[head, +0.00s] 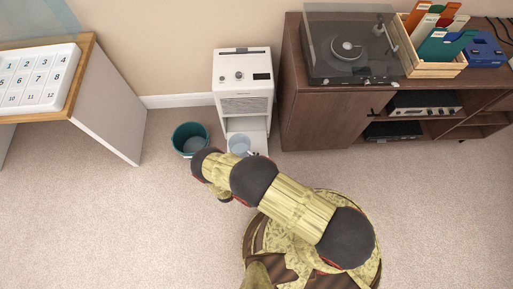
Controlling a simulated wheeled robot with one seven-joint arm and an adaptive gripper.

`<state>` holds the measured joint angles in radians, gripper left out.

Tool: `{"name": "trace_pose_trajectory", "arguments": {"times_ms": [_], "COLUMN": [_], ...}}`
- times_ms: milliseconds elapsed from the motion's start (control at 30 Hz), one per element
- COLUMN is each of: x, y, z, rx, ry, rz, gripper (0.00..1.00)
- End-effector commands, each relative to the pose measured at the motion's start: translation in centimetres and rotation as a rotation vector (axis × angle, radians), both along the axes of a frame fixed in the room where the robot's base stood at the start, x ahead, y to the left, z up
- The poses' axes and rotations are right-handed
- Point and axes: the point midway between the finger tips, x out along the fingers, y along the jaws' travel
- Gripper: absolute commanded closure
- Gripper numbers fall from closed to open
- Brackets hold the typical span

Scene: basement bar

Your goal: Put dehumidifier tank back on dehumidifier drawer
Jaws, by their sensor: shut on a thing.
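The dehumidifier (243,85) is a white upright unit standing against the wall. Its drawer (259,141) is at the bottom front, low near the floor. The tank (239,144) is a pale blue, see-through container at the drawer, in front of the unit's lower opening. My gripper (255,154) is mostly hidden under my arm; only small dark parts show beside the tank's near right edge. It is shut on the tank. My arm hides the tank's near side, so I cannot tell whether the tank rests fully on the drawer.
A teal bucket (190,139) stands on the carpet left of the dehumidifier. A brown cabinet (325,115) with a turntable (350,50) and a record crate (432,68) is close on the right. A desk (107,105) with a calendar (38,78) is at left. The carpet in front is clear.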

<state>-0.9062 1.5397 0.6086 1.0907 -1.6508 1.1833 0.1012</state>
Motion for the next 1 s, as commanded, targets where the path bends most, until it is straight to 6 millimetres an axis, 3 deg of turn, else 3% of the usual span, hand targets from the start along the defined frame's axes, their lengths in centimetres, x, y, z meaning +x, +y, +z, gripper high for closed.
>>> {"name": "trace_pose_trajectory", "arguments": {"times_ms": [233, 433, 767, 1000], "x": [5.3, 7.8, 9.5, 9.7], "y": [-2.4, -3.3, -3.8, -3.9], "z": [-2.9, -6.3, -8.1, -11.4], "rx": [0.001, 0.0, 0.0, 0.0], "ry": [-0.002, -0.001, -0.002, -0.002], "rz": [-0.006, -0.004, -0.002, 0.0], "gripper": [1.0, 1.0, 1.0, 1.0]}}
